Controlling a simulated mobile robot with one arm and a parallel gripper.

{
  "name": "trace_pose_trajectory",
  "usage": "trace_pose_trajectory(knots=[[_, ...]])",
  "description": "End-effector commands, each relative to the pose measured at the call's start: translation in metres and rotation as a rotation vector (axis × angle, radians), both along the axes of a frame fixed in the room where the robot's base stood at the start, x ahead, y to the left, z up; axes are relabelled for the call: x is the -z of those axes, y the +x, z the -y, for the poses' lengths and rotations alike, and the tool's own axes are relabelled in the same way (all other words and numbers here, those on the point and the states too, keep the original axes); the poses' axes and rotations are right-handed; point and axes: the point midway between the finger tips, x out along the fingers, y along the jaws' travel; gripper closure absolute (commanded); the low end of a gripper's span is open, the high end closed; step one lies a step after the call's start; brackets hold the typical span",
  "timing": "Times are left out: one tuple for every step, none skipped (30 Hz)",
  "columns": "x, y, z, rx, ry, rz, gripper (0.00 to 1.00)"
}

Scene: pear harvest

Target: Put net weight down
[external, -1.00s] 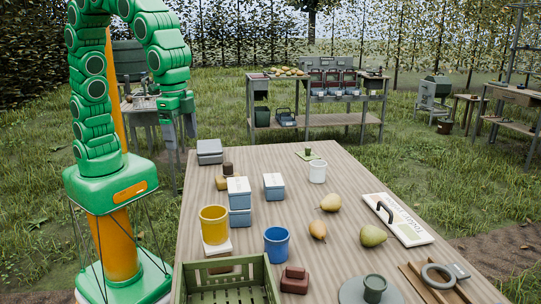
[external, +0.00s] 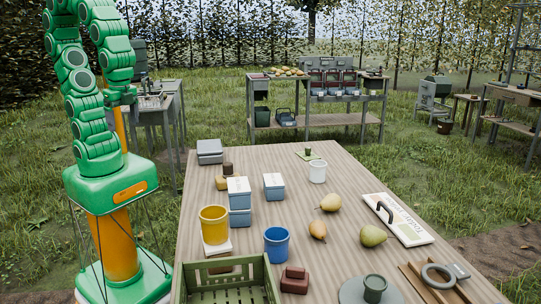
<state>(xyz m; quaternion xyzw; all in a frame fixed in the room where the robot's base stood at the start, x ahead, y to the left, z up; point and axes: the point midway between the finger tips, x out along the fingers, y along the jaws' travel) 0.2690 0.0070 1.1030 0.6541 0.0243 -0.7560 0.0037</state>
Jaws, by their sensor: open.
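My gripper (external: 124,97) is at the end of the green arm, at the left of the external view, by the small grey side table (external: 152,106) behind my base. It is open; its fingertips are small and partly hidden by the arm. I cannot tell for sure which object is the net weight. A small dark green weight-like piece (external: 374,283) stands on a round grey plate at the front of the wooden table (external: 262,222). No held object is visible.
A yellow cup (external: 214,225), a blue cup (external: 277,245), blue-grey boxes, several pears, a white sign board (external: 398,219) and a green crate (external: 228,282) crowd the table. A shelf bench (external: 318,121) stands behind on grass. Bare wood shows mid-table.

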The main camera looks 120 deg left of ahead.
Motion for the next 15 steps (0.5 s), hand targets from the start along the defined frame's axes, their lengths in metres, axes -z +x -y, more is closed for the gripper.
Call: trace_pose_trajectory(knots=[[-0.003,-0.012,0.008,0.022,-0.029,0.016,0.17],[-0.002,-0.018,0.009,0.025,-0.031,0.014,0.17],[0.0,-0.026,0.009,0.03,-0.034,0.009,0.17],[0.002,-0.031,0.009,0.032,-0.035,0.004,0.17],[0.003,-0.036,0.009,0.034,-0.036,0.001,0.17],[0.005,-0.04,0.009,0.036,-0.037,-0.002,0.17],[0.005,-0.043,0.009,0.038,-0.037,-0.003,0.17],[0.006,-0.045,0.009,0.039,-0.037,-0.004,0.17],[0.006,-0.047,0.009,0.04,-0.037,-0.005,0.17],[0.006,-0.048,0.009,0.041,-0.037,-0.005,0.17],[0.007,-0.049,0.009,0.041,-0.038,-0.006,0.17],[0.007,-0.049,0.009,0.041,-0.037,-0.007,0.17],[0.007,-0.049,0.009,0.041,-0.037,-0.007,0.17],[0.007,-0.049,0.009,0.041,-0.037,-0.007,0.17],[0.007,-0.049,0.009,0.041,-0.037,-0.007,0.17]])
